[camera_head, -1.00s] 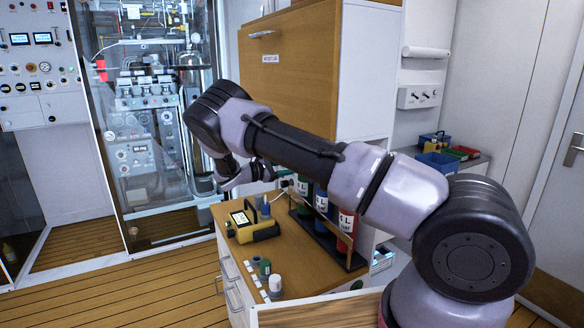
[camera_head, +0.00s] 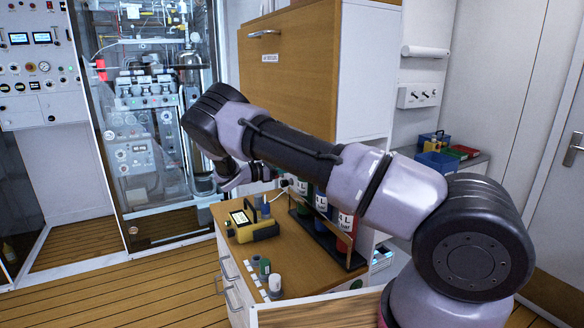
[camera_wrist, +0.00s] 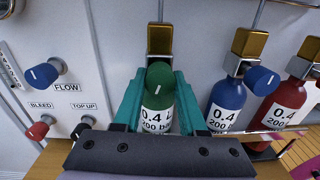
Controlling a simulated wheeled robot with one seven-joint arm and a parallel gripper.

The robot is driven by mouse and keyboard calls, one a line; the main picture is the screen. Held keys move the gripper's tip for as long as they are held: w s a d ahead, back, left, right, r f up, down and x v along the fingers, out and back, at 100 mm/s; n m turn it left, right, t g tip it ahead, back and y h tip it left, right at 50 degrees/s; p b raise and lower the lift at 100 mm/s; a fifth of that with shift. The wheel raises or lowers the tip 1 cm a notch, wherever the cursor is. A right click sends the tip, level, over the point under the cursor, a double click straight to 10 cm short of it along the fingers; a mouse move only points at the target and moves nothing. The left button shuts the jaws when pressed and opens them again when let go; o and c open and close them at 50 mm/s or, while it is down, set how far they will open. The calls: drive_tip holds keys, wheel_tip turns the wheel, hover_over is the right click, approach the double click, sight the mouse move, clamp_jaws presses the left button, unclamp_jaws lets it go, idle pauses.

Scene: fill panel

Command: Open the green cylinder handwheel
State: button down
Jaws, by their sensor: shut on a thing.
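The green cylinder (camera_wrist: 158,118) stands upright in the wrist view, with a white "0.4" label. Its round green handwheel (camera_wrist: 159,76) has a white mark and sits on the front of the valve under a brass-coloured block (camera_wrist: 159,40). My gripper (camera_wrist: 164,80) has its teal fingers on either side of the handwheel and is shut on it. The lower part of the cylinder is hidden by my gripper body. In the head view my wrist is at the bottle rack, and the fingertips are too small to make out.
A blue cylinder (camera_wrist: 227,103) with a blue handwheel (camera_wrist: 262,80) and a red cylinder (camera_wrist: 283,105) stand close on the right. A panel on the left carries a blue FLOW knob (camera_wrist: 42,76) and two smaller knobs. A yellow device (camera_head: 250,228) sits on the wooden counter.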

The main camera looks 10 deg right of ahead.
drive_tip(key=shift+a, duration=0.1)
drive_tip(key=shift+c, duration=2.3)
unclamp_jaws()
drive_tip(key=v, duration=1)
drive_tip(key=shift+a, duration=0.4)
